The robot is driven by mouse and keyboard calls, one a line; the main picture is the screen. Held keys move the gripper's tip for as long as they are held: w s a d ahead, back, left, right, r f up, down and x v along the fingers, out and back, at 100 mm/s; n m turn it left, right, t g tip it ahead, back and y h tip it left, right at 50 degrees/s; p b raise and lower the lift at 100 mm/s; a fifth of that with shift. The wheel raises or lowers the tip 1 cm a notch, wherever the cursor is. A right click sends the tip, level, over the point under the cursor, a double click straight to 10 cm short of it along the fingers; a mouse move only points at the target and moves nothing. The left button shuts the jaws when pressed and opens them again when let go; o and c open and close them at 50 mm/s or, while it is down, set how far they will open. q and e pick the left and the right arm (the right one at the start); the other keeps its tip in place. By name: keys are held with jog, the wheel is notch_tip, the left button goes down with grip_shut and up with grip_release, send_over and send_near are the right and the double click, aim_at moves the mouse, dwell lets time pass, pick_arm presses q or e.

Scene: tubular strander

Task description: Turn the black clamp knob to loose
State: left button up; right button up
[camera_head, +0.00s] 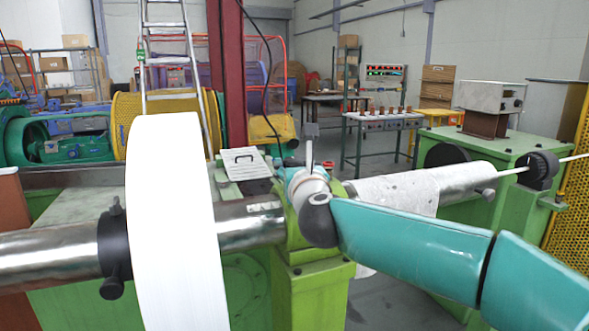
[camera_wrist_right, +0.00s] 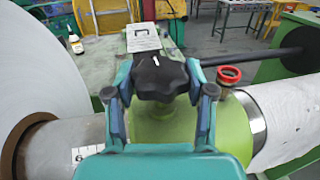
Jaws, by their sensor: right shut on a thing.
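The black clamp knob (camera_wrist_right: 158,78) is a lobed, star-shaped knob with a small white mark on top. It sits on a green post above the metal shaft (camera_wrist_right: 70,145) in the right wrist view. My right gripper (camera_wrist_right: 160,72) has one finger on each side of the knob and is shut on it. In the head view my right gripper (camera_head: 300,178) is over the green stand (camera_head: 312,290), and I cannot make out the knob there. My left gripper is not in view.
A large white disc (camera_head: 175,220) stands around the shaft on the left. A black collar (camera_head: 114,250) sits on the shaft beside it. A white cloth (camera_head: 395,195) covers the tube on the right. A red ring (camera_wrist_right: 229,74) is close to the right finger. A clipboard (camera_head: 243,163) lies behind.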

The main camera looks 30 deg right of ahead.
jog(key=n+y+b, duration=0.1)
jog(key=y, duration=0.1)
jog(key=n+t+y+b, duration=0.1)
jog(key=y+b, duration=0.1)
jog(key=shift+d+f+n, duration=0.1)
jog(key=shift+d+n, duration=0.1)
jog(key=shift+n, duration=0.2)
jog(key=shift+n+t+y+b, duration=0.3)
jog(key=shift+n+y, duration=0.2)
jog(key=shift+y, duration=0.4)
jog(key=n+y, duration=0.1)
jog(key=y, duration=0.1)
jog(key=shift+d+n+y, duration=0.1)
jog(key=shift+n+y, duration=0.2)
jog(key=n+y, duration=0.1)
jog(key=y, duration=0.1)
jog(key=n+y, duration=0.1)
jog(key=y, duration=0.1)
jog(key=shift+r+n+p, duration=0.25)
jog(key=shift+n+p, duration=0.05)
jog(key=shift+p, duration=0.05)
jog(key=shift+n+g+y+p, duration=1)
jog(key=shift+n+y+p, duration=0.1)
jog(key=shift+y, duration=0.5)
jog(key=o, duration=1.2)
jog(key=shift+w+f, duration=0.1)
